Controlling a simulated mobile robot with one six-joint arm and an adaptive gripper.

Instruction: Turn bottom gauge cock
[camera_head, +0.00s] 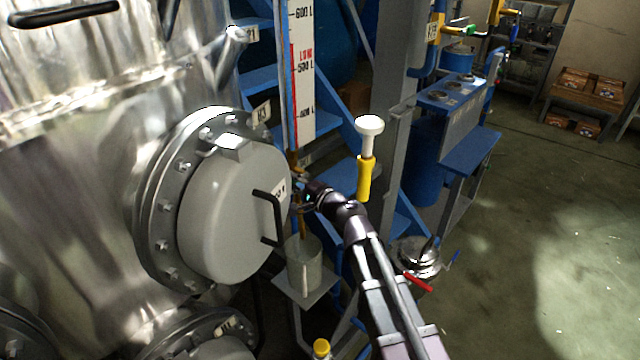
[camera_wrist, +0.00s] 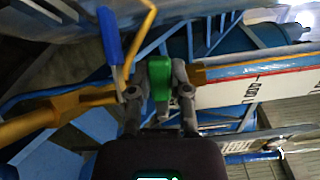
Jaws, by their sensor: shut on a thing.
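The level gauge (camera_head: 303,75), a white upright scale with litre marks and a red strip, stands behind the big steel vessel. It also shows in the wrist view (camera_wrist: 255,90). At its lower end, in the wrist view, a green cock handle (camera_wrist: 159,78) sits in line with a brass-yellow pipe (camera_wrist: 50,108). My gripper (camera_wrist: 158,85) has one finger on each side of the green handle and is shut on it. In the head view my gripper (camera_head: 301,182) is at the gauge's lower end, where the cock itself is too small to make out.
A grey flanged manhole cover (camera_head: 225,215) with a black handle is close left of my gripper. A metal cup (camera_head: 304,265) stands below it. A blue lever (camera_wrist: 109,35) is near my fingers. Open floor (camera_head: 540,250) lies right.

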